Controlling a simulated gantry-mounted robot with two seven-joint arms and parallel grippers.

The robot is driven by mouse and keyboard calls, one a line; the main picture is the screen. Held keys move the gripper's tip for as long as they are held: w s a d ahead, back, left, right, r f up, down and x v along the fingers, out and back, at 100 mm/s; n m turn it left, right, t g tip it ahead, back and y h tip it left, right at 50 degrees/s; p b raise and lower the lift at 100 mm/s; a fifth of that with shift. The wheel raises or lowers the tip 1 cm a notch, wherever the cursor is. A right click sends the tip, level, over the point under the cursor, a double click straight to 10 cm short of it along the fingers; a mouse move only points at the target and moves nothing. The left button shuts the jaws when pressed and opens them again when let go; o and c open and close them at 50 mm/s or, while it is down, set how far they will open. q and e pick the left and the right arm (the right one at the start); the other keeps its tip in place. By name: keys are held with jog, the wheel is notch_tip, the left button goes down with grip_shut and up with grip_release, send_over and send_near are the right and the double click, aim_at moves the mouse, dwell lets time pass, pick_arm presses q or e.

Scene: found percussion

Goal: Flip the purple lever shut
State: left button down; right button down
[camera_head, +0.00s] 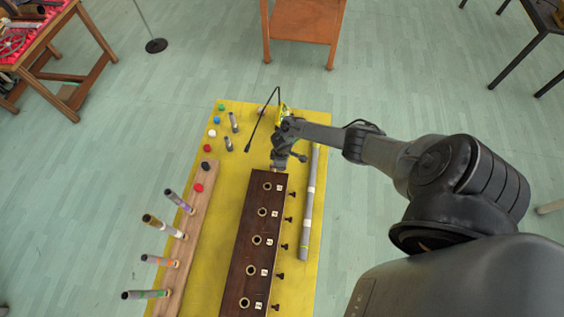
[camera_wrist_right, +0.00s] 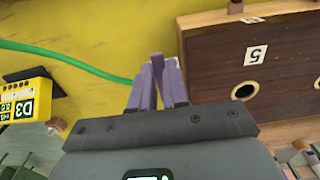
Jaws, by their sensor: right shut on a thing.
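My right gripper (camera_head: 279,165) is at the far end of the dark wooden box (camera_head: 250,215), which has a row of round holes and numbered labels. In the right wrist view, the gripper (camera_wrist_right: 157,82) is shut on a narrow purple piece, which looks like the purple lever (camera_wrist_right: 157,68), left of the box end (camera_wrist_right: 215,65) beside label 5. The fingers look purplish too, so the lever's outline and tilt are hard to tell. In the head view my arm and gripper hide the lever. My left gripper is not in view.
A grey pipe (camera_head: 306,215) lies right of the box. A wooden rail (camera_head: 192,240) with several banded tubes stands left. Coloured caps and short tubes lie on the yellow tabletop (camera_head: 232,170). A yellow D3 device (camera_wrist_right: 28,98) and green cable (camera_wrist_right: 70,60) are near the gripper.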

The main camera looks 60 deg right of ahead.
dwell(0.3)
jog(key=c, duration=1.1)
grip_release()
